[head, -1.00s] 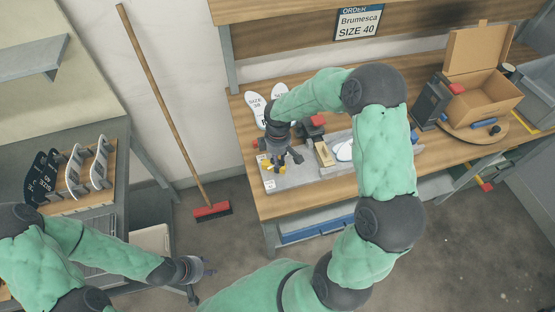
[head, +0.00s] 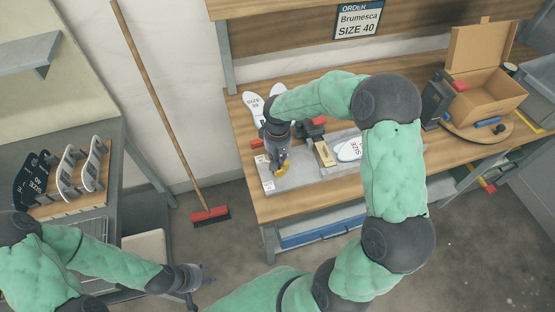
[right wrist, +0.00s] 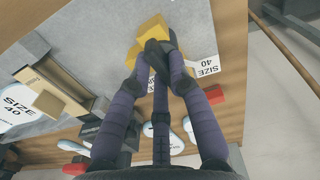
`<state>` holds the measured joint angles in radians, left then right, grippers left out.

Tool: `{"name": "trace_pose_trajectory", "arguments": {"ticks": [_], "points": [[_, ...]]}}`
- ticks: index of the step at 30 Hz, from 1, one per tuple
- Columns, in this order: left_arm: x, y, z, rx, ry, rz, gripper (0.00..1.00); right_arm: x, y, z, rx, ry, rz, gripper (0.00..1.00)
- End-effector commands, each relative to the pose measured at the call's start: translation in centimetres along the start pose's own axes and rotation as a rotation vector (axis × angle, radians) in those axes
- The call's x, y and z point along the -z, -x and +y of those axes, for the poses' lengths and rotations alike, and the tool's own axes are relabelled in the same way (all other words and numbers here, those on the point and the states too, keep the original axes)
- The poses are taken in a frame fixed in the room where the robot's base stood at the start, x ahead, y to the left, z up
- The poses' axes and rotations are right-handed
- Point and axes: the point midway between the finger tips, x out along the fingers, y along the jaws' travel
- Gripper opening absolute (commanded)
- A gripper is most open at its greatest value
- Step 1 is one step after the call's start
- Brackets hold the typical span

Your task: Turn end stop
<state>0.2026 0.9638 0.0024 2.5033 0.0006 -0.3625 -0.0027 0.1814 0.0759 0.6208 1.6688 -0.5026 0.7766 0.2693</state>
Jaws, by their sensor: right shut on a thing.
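The yellow end stop (right wrist: 143,40) sits at the edge of the grey fixture plate (right wrist: 192,18) in the right wrist view. My right gripper (right wrist: 158,52) is shut on it, its dark fingers meeting at the yellow part. In the head view my right gripper (head: 281,167) points down over the left end of the fixture plate (head: 300,178) and hides most of the end stop. My left gripper (head: 200,279) hangs in front of the bench to the left, empty, with its fingers spread.
White insoles marked with sizes lie on the workbench (head: 310,204), one (head: 350,150) on the fixture. A small wooden block (head: 325,154) stands on the fixture. An open cardboard box (head: 485,98) is at the right. A rack of insoles (head: 70,178) stands at the left, near a broom (head: 165,110).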

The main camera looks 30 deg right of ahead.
Motion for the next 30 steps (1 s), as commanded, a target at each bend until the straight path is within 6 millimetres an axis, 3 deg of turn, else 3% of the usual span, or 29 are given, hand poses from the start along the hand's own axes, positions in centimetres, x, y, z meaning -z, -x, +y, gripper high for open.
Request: {"name": "trace_pose_trajectory", "arguments": {"ticks": [9,26,27,29,30], "points": [[0.02,-0.53,-0.19,0.000,0.000,0.000,0.40,0.06,0.08,0.01,0.000,-0.124,0.003,0.00],[0.03,-0.59,-0.21,0.000,0.000,0.000,0.40,0.06,0.14,0.02,0.000,-0.149,0.004,0.00],[0.03,-0.59,-0.21,0.000,0.000,0.000,0.40,0.06,0.13,0.02,0.000,-0.149,0.004,0.31],[0.02,-0.59,-0.21,0.000,0.000,0.000,0.40,0.05,0.12,0.02,0.000,-0.149,0.003,0.44],[0.02,-0.59,-0.21,0.000,0.000,0.000,0.40,0.03,0.11,0.02,0.000,-0.148,0.003,0.44]]}}
